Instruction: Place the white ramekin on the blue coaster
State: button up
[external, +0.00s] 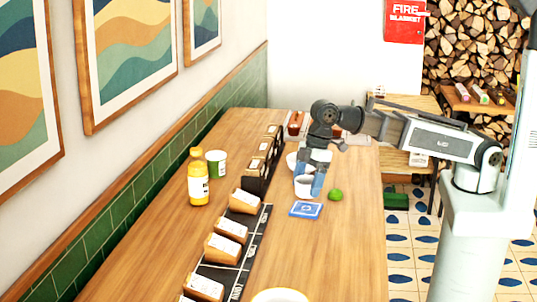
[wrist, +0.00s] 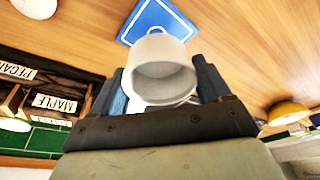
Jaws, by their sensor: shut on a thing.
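The white ramekin (wrist: 160,52) is between the two fingers of my gripper (wrist: 162,85) in the wrist view, and the gripper is shut on it. In the external view the ramekin (external: 305,186) shows at the fingertips of my gripper (external: 310,183), tilted. The blue coaster (external: 305,209) lies flat on the wooden table, just in front of and below the ramekin. In the wrist view the coaster (wrist: 155,20) shows beyond the ramekin, partly hidden by it. I cannot tell the exact height of the ramekin above the table.
A green lime-like object (external: 335,194) lies right of the coaster. A row of labelled bins (external: 222,248) runs along the left. An orange bottle (external: 198,178) and a white-and-green cup (external: 216,163) stand further left.

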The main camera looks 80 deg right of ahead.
aim_at(307, 196)
jog(key=shift+f, duration=2.2)
jog(key=shift+f, duration=0.1)
jog(key=o, duration=1)
jog(key=v, duration=1.2)
